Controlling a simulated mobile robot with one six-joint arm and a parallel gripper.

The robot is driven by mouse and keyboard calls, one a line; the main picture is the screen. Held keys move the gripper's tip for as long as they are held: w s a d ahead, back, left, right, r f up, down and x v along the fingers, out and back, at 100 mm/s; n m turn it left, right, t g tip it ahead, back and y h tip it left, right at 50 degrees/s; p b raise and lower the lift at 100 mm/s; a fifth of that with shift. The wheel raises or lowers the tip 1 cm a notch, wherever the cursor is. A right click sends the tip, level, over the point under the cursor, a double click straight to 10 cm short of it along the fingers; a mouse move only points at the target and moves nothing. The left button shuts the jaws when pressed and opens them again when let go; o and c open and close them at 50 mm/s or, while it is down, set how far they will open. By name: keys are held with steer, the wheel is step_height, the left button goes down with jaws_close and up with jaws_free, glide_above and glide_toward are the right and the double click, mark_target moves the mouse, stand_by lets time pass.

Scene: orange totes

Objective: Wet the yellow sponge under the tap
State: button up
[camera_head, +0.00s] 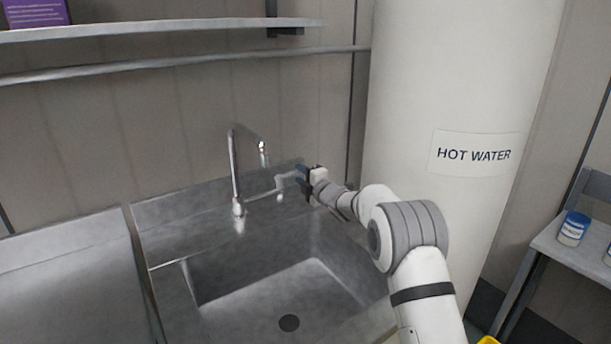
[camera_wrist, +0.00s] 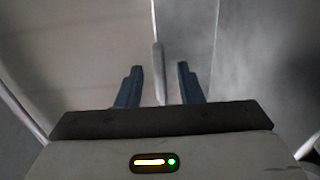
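The metal tap (camera_head: 234,170) stands at the back rim of the steel sink (camera_head: 215,262), its spout bent over the right side. A lever-like metal part (camera_head: 279,186) reaches right from its base toward my gripper (camera_head: 302,174). In the wrist view my gripper (camera_wrist: 158,80) has its dark blue fingers apart, with a thin metal rod (camera_wrist: 157,50) between them. Contact with the rod cannot be told. No water shows at the spout. No yellow sponge can be clearly made out; a yellow patch (camera_head: 488,340) is cut off at the bottom edge.
A white tank (camera_head: 455,60) marked HOT WATER stands right behind my arm. A shelf (camera_head: 150,28) and a rail run along the wall above the tap. A side table (camera_head: 560,245) with jars is at right.

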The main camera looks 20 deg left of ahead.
steer(key=shift+w+a, duration=0.35)
jaws_close()
stand_by(0.5)
